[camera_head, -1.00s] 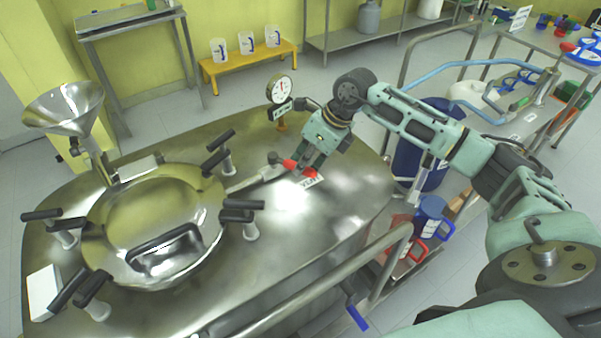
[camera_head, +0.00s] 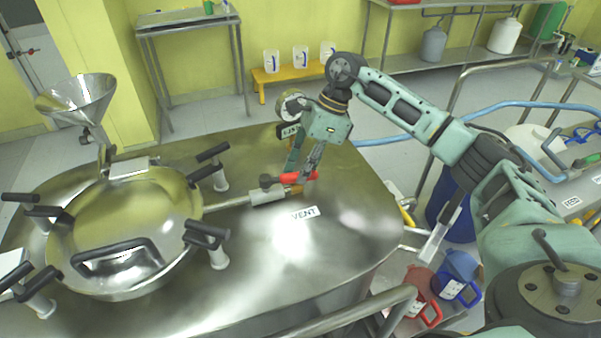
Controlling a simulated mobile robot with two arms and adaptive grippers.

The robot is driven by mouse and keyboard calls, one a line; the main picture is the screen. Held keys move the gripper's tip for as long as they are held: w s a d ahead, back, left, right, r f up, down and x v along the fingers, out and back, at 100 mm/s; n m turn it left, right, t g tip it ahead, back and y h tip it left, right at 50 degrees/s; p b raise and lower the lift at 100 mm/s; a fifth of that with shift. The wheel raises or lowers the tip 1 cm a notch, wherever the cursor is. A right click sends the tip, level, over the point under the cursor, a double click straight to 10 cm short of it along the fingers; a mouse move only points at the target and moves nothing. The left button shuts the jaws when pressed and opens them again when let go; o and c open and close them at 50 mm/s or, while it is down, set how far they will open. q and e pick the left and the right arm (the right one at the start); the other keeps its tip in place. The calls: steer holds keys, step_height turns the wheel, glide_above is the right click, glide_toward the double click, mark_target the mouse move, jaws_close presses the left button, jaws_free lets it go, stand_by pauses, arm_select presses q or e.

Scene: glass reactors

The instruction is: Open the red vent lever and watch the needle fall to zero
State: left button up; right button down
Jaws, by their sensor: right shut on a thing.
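The red vent lever (camera_head: 292,177) sits at the end of a short steel pipe valve (camera_head: 262,195) on the reactor lid. My right gripper (camera_head: 305,176) comes down from behind and is shut on the lever's red handle. The round pressure gauge (camera_head: 287,106) stands behind the gripper. My gripper's body covers part of its dial, and I cannot read the needle. My left gripper is not in view.
A round hatch (camera_head: 125,225) with black-handled clamps fills the lid's left side, with a steel funnel (camera_head: 76,97) behind it. A steel rail (camera_head: 345,312) runs along the front right. Red (camera_head: 419,285) and blue (camera_head: 460,270) jugs stand lower right.

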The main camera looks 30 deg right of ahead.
steer(key=shift+w+d+n+g, duration=0.25)
steer(key=shift+w+n+g, duration=0.05)
steer(key=shift+w+n, duration=0.3)
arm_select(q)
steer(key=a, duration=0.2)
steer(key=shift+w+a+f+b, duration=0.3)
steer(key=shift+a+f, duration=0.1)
arm_select(e)
steer(key=shift+w, duration=0.1)
steer(key=shift+w+n, duration=0.1)
steer(key=shift+n, duration=0.2)
steer(key=c, duration=1.6)
jaws_free()
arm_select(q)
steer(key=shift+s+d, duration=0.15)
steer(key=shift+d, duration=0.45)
arm_select(e)
steer(key=v, duration=1.2)
